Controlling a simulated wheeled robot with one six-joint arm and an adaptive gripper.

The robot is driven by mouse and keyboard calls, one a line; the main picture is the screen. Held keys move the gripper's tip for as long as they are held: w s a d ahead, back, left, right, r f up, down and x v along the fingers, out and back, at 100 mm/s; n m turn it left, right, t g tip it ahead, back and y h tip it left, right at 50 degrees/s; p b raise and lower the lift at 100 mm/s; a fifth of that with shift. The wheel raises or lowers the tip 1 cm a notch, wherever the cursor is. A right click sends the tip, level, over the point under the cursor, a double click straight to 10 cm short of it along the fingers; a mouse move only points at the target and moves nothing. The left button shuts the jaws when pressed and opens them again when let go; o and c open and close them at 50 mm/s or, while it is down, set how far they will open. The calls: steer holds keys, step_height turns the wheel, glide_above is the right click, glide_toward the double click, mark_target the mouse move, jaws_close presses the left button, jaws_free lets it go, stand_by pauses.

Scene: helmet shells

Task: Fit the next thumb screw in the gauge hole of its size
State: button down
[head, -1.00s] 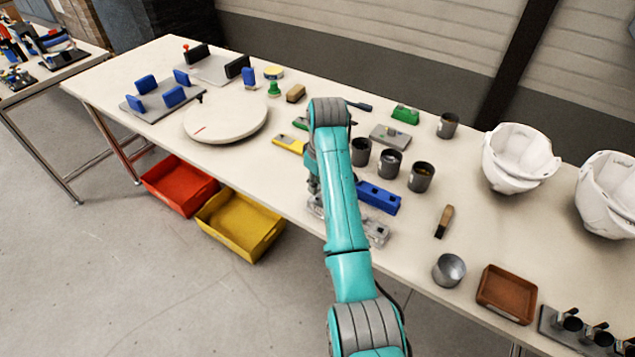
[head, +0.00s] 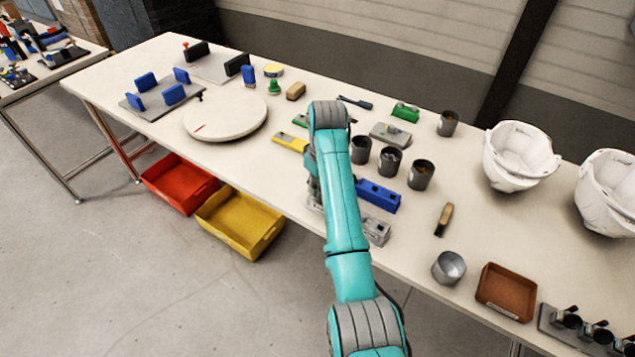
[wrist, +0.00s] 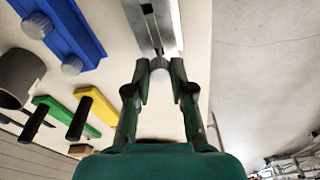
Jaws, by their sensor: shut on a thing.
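My gripper (wrist: 159,72) is shut on a thumb screw (wrist: 158,63) with a pale round head, seen between the fingertips in the wrist view. The screw is at the near end of a long grey metal block (wrist: 145,18) with a groove and dark openings, which seems to be the gauge. I cannot tell whether the screw's shank is in a hole. In the head view my arm covers the gripper and the middle of the grey block (head: 376,230). A blue block (wrist: 72,28) beside it carries two grey round-headed screws (wrist: 37,25).
The blue block (head: 378,196) lies just behind the grey one. Dark cups (head: 390,160) stand behind it. A yellow block (wrist: 96,108) and a green block (wrist: 48,104) lie to the left. A brush (head: 444,219) and brown tray (head: 506,291) are at the right.

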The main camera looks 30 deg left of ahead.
steer(key=shift+f, duration=1.05)
stand_by(0.7)
steer(key=c, duration=0.9)
jaws_free()
steer(key=r, duration=0.5)
steer(key=d+r, duration=0.1)
steer(key=r, duration=0.1)
steer(key=shift+s+r, duration=0.15)
steer(key=shift+r, duration=0.1)
